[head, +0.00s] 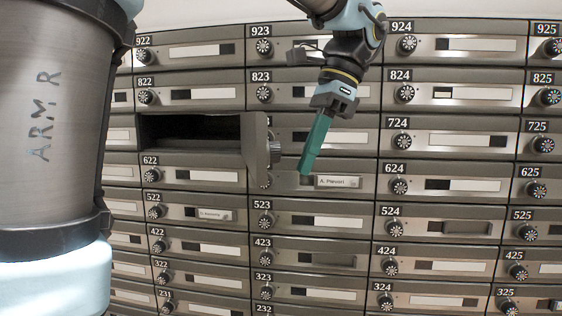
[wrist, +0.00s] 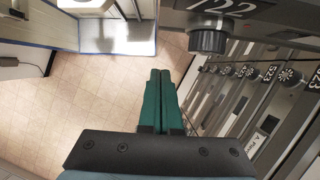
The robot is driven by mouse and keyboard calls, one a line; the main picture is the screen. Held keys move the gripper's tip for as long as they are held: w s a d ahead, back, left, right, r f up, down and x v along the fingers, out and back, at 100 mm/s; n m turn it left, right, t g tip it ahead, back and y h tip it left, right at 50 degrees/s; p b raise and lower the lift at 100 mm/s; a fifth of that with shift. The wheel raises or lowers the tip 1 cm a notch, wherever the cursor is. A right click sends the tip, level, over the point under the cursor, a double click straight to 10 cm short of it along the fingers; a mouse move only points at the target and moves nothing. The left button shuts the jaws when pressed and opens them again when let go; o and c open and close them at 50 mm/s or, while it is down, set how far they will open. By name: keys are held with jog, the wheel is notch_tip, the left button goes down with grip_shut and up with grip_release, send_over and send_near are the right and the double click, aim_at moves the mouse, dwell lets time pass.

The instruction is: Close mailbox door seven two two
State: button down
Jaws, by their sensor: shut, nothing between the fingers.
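The door of mailbox 722 (head: 257,150) stands open in the head view, swung out from its dark, empty-looking compartment (head: 190,130) and seen nearly edge-on. Its hinge side is at the right of the opening. In the wrist view the door's front (wrist: 265,18) shows at the upper right with its 722 label and dark knob (wrist: 208,40). My gripper (head: 306,172) points down, its green fingers shut together and empty, to the right of the open door. The closed fingers also show in the wrist view (wrist: 160,75), below and left of the knob. I see no contact with the door.
Rows of closed grey mailbox doors with round knobs surround the opening, such as 624 (head: 465,185) and 822 (head: 195,94). Behind my fingers is a door with a name label (head: 338,182). Open tiled floor (wrist: 75,95) lies left in the wrist view.

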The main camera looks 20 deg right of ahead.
aim_at(252, 139)
jog(key=shift+w+a+f+p, duration=0.15)
jog(key=shift+a+p, duration=0.1)
jog(key=shift+a, duration=0.5)
jog(key=shift+s+a+f+p, duration=0.1)
jog(key=shift+a+f+p, duration=0.1)
jog(key=shift+a, duration=0.5)
jog(key=shift+w+a+f+p, duration=0.15)
jog(key=shift+a+p, duration=0.1)
jog(key=shift+a, duration=0.5)
jog(key=shift+s+a, duration=0.1)
